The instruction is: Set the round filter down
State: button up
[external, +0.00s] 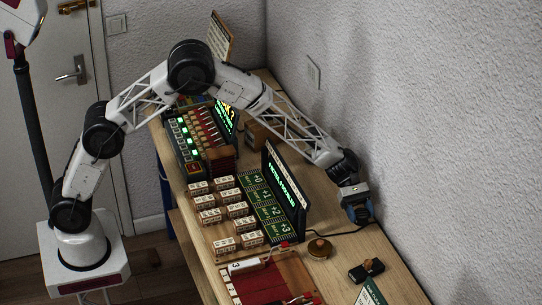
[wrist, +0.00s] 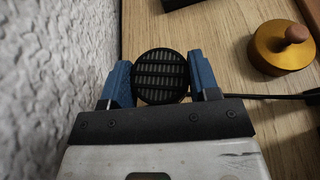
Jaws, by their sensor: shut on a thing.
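The round filter (wrist: 160,77) is a dark disc with rows of pale slots, seen in the wrist view. My gripper (wrist: 161,80) is shut on it, with one blue finger on each side of its rim. In the external view my gripper (external: 358,212) points down near the wall-side edge of the wooden table (external: 340,284). I cannot make out the filter there, and the gap between it and the table cannot be told.
A gold round weight with a knob (external: 319,248) stands near my gripper; it also shows in the wrist view (wrist: 283,48). A black block with a brown knob (external: 366,270) lies nearer the camera. A black cable (external: 350,232) runs close by. The textured wall (wrist: 55,70) is close.

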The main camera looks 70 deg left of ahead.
aim_at(359, 230)
jog(key=shift+f, duration=2.3)
jog(key=shift+f, duration=0.15)
jog(key=o, duration=0.9)
jog(key=shift+v, duration=3.9)
jog(key=shift+s, duration=0.1)
jog(key=shift+o, duration=0.5)
